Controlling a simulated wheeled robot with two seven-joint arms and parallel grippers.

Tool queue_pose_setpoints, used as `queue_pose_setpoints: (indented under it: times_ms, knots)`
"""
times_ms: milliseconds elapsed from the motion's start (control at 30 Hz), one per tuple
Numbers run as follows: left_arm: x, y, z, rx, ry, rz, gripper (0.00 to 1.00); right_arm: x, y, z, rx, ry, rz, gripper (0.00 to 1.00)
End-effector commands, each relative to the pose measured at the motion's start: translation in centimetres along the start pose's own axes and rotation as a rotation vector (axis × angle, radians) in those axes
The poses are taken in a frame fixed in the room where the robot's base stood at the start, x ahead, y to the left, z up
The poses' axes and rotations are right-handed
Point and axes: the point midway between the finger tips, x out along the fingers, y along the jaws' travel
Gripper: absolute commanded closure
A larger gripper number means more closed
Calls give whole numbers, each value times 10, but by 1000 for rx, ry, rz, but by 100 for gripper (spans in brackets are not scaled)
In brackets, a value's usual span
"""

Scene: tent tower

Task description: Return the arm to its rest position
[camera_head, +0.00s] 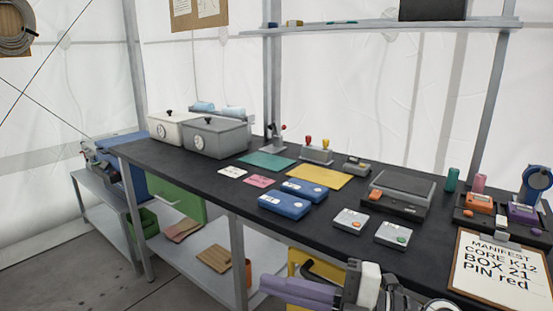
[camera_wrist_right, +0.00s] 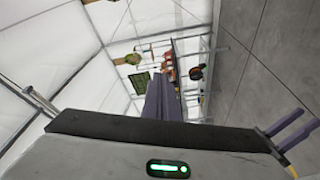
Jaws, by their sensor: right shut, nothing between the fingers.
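My right gripper (camera_head: 275,287) is low at the bottom of the head view, in front of the bench's front edge and apart from the things on it. Its purple fingers point left and are shut with nothing between them. In the right wrist view the purple fingers (camera_wrist_right: 163,100) lie together, pointing away from the camera. A second pair of purple prongs (camera_wrist_right: 290,130) shows at the right edge of that view; it looks like my left gripper, cut off by the frame. My left gripper does not show in the head view.
A lower shelf (camera_head: 262,263) holds brown packets. A side table (camera_head: 98,190) stands left. The floor (camera_head: 165,288) at lower left is clear.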

Motion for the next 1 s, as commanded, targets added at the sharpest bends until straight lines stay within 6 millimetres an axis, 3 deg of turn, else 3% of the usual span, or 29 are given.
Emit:
queue_pose_setpoints:
  times_ms: [67, 133, 200, 267, 333, 433, 600, 700, 833, 1000]
  knots:
    - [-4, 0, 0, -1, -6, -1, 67, -6, 1, 1, 167, -46, 187, 100]
    - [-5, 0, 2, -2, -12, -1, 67, -20, -4, 16, 312, -134, 334, 100]
    - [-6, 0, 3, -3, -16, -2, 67, -41, -21, 37, 466, -257, 454, 100]
    - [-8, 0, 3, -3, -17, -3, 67, -63, -48, 56, 604, -385, 531, 100]
    - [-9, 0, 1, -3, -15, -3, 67, -91, -91, 73, 764, -546, 584, 100]
    - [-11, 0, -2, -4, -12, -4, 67, -128, -159, 79, 963, -751, 601, 100]
    - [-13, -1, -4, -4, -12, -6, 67, -176, -268, 53, 1253, -1032, 538, 100]
    - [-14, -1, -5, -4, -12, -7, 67, -194, -315, 28, 1381, -1139, 484, 100]
    - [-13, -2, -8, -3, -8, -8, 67, -207, -349, 3, 1484, -1215, 431, 100]
    - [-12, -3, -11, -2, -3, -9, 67, -212, -363, -8, 1525, -1242, 406, 100]
